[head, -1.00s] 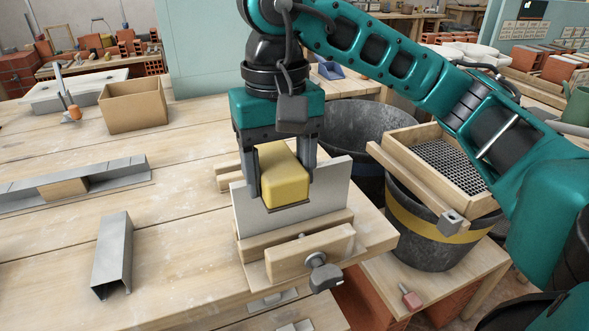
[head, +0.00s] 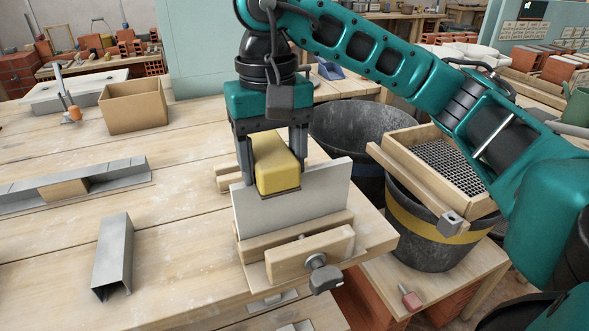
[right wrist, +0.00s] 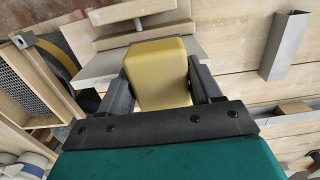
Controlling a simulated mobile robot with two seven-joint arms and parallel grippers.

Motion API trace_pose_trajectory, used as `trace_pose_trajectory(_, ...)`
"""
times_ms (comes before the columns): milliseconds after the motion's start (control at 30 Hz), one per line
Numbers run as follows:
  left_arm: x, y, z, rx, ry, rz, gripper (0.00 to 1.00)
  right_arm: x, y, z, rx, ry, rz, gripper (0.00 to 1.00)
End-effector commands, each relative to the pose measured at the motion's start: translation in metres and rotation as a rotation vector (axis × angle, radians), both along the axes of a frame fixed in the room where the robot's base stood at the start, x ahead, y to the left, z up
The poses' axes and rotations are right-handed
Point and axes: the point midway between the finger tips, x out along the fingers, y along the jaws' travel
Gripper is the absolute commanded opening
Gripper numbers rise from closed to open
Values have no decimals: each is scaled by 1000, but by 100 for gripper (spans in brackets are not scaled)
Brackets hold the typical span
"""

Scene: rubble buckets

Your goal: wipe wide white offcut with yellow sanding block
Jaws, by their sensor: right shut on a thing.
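The wide white offcut (head: 318,195) stands upright in a wooden vise at the table's right corner, its flat face toward the head camera. My right gripper (head: 272,178) is shut on the yellow sanding block (head: 277,166), which also shows between the fingers in the right wrist view (right wrist: 158,75). The block is at the offcut's upper left part, its lower end in front of the face; I cannot tell whether they touch. The offcut shows partly behind the block in the right wrist view (right wrist: 100,66). My left gripper is not in view.
The wooden vise (head: 310,252) has a dark screw handle in front. A grey metal channel (head: 114,252) and a long metal rail (head: 110,172) lie to the left, with a cardboard box (head: 134,107) behind. Black buckets (head: 430,245) and a sieve (head: 440,165) stand right of the table.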

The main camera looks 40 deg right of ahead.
Motion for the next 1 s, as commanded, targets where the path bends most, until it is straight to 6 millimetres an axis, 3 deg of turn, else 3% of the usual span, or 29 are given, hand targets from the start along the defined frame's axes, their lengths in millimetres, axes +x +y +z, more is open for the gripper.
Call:
trace_pose_trajectory(433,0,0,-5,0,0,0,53,-40,10,-3,1,0,2,30)
trace_pose_trajectory(1000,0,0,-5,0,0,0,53,-55,13,-2,0,5,4,30)
